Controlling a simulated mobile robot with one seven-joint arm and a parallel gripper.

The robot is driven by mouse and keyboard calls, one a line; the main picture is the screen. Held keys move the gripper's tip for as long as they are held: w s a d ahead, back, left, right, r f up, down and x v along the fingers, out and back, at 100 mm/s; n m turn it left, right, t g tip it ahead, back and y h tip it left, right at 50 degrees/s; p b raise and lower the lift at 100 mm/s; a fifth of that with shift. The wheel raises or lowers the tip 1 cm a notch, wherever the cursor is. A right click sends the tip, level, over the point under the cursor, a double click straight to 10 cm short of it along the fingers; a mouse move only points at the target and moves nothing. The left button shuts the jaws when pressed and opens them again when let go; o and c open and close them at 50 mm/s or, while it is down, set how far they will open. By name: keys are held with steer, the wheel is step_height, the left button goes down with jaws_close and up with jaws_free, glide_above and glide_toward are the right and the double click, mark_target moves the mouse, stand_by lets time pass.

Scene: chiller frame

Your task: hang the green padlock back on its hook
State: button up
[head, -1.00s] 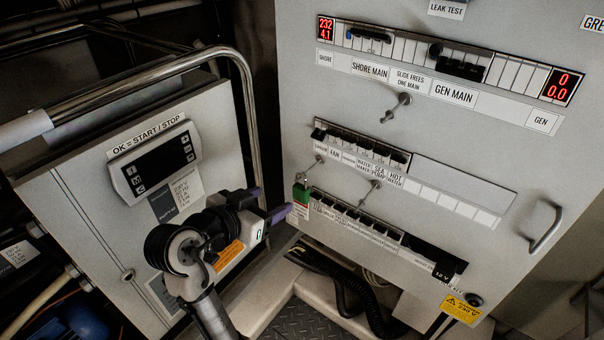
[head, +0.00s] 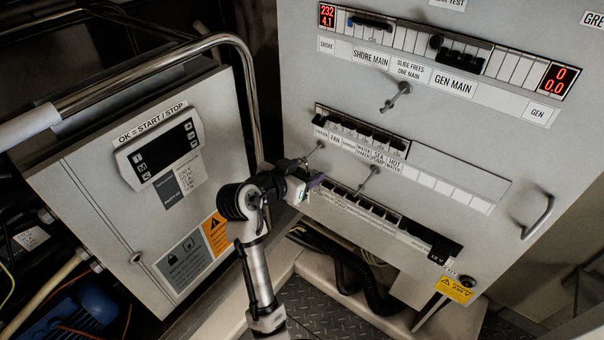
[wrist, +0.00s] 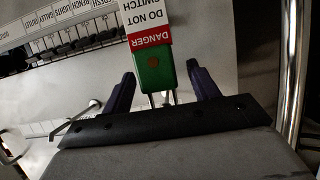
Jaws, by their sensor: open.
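The green padlock (wrist: 153,69) shows in the wrist view between the two fingers of my gripper (wrist: 162,74), with a gap on its right side. Its shackle (wrist: 160,98) points toward my gripper's body and partly passes out of sight behind it. A red and white danger tag (wrist: 148,25) lies at its other end. In the head view my gripper (head: 311,176) is open at the panel's lower left and hides the padlock. A metal hook (head: 318,147) sticks out just above it. I cannot tell whether the shackle is on that hook.
Another hook (head: 370,180) sticks out right of my gripper, and one (head: 398,94) higher up. The switch panel (head: 462,130) has breaker rows and a handle (head: 541,220). A chiller box (head: 95,190) and bent metal rail (head: 150,68) stand at the left.

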steer(key=shift+w+d+f, duration=0.3)
steer(key=shift+w+d, duration=0.1)
steer(key=shift+w, duration=0.15)
steer(key=c, duration=1.3)
steer(key=shift+r, duration=0.1)
